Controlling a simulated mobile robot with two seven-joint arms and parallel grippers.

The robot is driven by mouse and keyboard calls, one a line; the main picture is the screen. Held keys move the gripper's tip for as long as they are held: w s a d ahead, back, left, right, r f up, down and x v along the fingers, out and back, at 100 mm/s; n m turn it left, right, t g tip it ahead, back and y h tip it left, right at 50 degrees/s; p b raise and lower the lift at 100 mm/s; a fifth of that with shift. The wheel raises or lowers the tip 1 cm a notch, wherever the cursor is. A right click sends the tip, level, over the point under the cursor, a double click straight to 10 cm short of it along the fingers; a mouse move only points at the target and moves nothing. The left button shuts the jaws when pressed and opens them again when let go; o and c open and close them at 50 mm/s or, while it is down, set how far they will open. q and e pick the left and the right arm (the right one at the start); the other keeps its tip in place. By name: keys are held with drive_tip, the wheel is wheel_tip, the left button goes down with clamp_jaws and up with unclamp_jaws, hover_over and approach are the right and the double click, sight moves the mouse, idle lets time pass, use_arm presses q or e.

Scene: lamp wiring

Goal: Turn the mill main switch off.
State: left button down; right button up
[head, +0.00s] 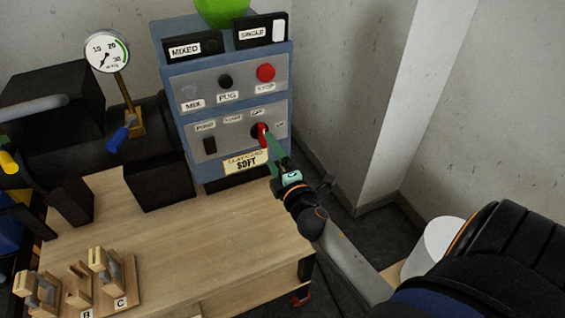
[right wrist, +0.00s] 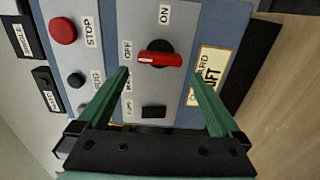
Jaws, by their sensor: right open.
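The mill main switch is a red rotary handle (head: 262,134) on a black round base, low on the blue control box (head: 226,65). In the right wrist view the red handle (right wrist: 160,59) lies between the OFF label (right wrist: 128,50) side and the opposite side, with a pale mark on its OFF end. The ON label (right wrist: 164,14) is a quarter turn away. My right gripper (head: 270,143) is in front of the switch. In the right wrist view its green fingers (right wrist: 160,78) are spread, one to each side of the handle, with gaps. My left gripper is not in view.
A red STOP button (head: 265,72) and a black PUG button (head: 225,81) sit above the switch. A SOFT card (head: 246,161) is just below it. A pressure gauge (head: 107,52) stands left of the box. Wooden blocks stand on the bench (head: 190,235), whose middle is clear.

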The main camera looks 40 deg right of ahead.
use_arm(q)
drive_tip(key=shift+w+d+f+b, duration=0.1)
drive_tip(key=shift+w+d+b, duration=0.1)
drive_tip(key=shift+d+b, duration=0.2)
use_arm(e)
drive_tip(key=v, duration=0.7)
drive_tip(key=shift+s, duration=0.1)
use_arm(q)
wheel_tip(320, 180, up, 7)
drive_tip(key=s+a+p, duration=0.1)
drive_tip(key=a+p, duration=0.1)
drive_tip(key=p, duration=0.7)
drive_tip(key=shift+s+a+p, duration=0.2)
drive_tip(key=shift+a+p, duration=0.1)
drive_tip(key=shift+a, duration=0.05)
use_arm(e)
drive_tip(key=s+a+f+m+g+y, duration=0.6)
drive_tip(key=s+a+f+m+g, duration=0.2)
drive_tip(key=s+a+f+m, duration=0.5)
drive_tip(key=shift+s+a+f+g, duration=0.2)
drive_tip(key=shift+s+a+g, duration=0.1)
drive_tip(key=shift+s+a, duration=0.5)
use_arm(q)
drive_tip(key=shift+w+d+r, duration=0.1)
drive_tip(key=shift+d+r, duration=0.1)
use_arm(e)
drive_tip(key=shift+d, duration=0.15)
